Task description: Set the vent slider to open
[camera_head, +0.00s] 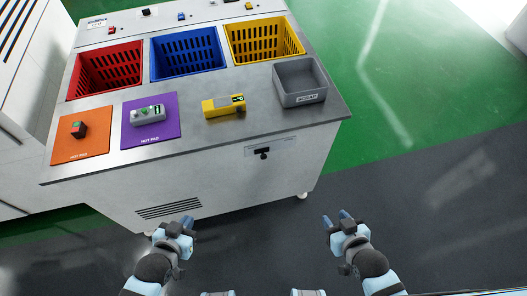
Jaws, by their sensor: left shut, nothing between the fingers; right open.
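The vent slider (264,154) is a small black knob at a dark slot on a pale plate on the cabinet's front face, below the worktop's right part. The plate's lettering is too small to read, so I cannot tell the slider's setting. My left gripper (184,221) is shut and empty in front of the cabinet, low and to the left of the slider. My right gripper (337,217) is open and empty, low and to the right of it. Neither gripper touches the slider.
The cabinet's worktop (200,135) holds red (106,70), blue (188,53) and yellow (264,39) bins, a grey scrap tray (300,98), a yellow device (223,105), and orange (78,146) and purple (150,135) pads with items. A louvred grille (168,209) sits low left. Floor to the right is clear.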

